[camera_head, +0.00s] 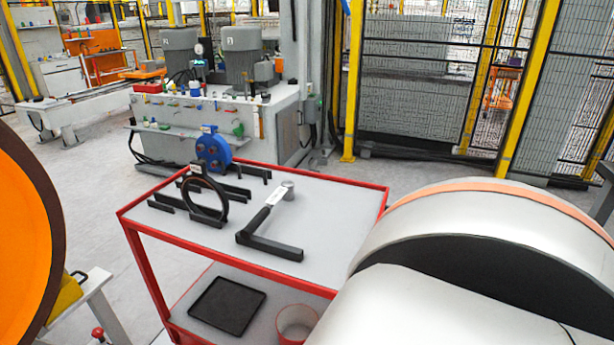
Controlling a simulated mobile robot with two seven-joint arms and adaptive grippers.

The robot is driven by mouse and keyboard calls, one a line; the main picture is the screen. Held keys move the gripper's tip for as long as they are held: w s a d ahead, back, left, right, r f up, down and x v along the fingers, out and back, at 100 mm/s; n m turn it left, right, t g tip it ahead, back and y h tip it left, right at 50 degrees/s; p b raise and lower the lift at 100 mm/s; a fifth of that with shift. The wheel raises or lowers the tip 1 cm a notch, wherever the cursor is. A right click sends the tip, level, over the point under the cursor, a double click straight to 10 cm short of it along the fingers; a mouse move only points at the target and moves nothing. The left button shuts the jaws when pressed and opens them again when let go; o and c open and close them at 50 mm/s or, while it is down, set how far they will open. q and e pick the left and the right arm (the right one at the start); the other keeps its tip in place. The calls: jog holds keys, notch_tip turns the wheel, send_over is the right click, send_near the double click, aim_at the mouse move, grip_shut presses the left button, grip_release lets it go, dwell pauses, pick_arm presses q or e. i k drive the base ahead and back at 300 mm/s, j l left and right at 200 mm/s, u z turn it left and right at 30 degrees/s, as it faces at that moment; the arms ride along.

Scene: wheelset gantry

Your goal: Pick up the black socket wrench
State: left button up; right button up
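A black L-shaped tool (270,243), which looks like the black socket wrench, lies on the grey top of a red-framed cart (330,204). Its long black bar points toward the cart's front right. Its other arm runs back to a white label and a grey cylindrical head (288,187). It lies apart from a black ring (205,199) to its left. Neither my left nor my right gripper is in view, and nothing is seen touching the tool.
Several black bars (228,189) and a blue round device (213,150) are on the cart's left and back. A black tray (227,305) and round container (297,322) sit below. A large orange disc (22,240) borders the left; a large silver rounded body fills the lower right.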

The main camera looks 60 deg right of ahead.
aim_at(287, 191)
jog(key=z, duration=1.6)
jog(key=u, duration=1.95)
jog(key=z, duration=1.95)
